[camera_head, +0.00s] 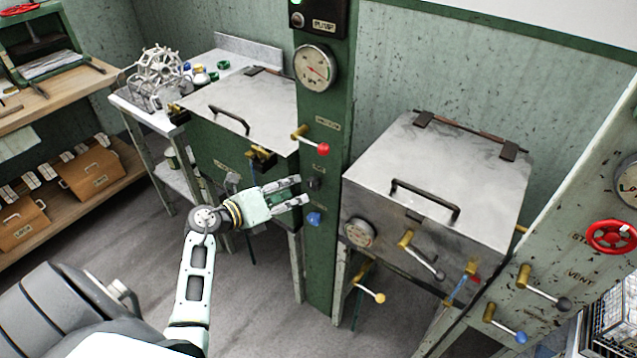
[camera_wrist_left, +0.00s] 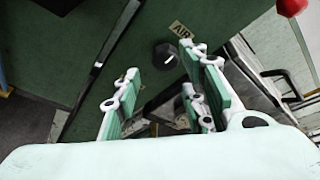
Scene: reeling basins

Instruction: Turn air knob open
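The air knob (camera_wrist_left: 166,56) is a small dark round knob with a white pointer mark, on the green panel beside an "AIR" label (camera_wrist_left: 181,30). In the head view the dark knob (camera_head: 314,184) sits on the green column (camera_head: 325,255), below the red-tipped lever and above a blue knob. My left gripper (camera_head: 301,189) is open and empty, its fingertips just left of the column near the air knob. In the left wrist view the knob shows beyond and between the open fingers (camera_wrist_left: 168,88); I cannot tell if they touch it. My right gripper is out of view.
A red-tipped lever (camera_head: 323,149) sticks out above the knob, and a blue knob (camera_head: 314,218) is below. A lidded metal basin (camera_head: 440,160) stands right of the column, a green one (camera_head: 215,150) left. A shelf (camera_head: 60,200) is at far left.

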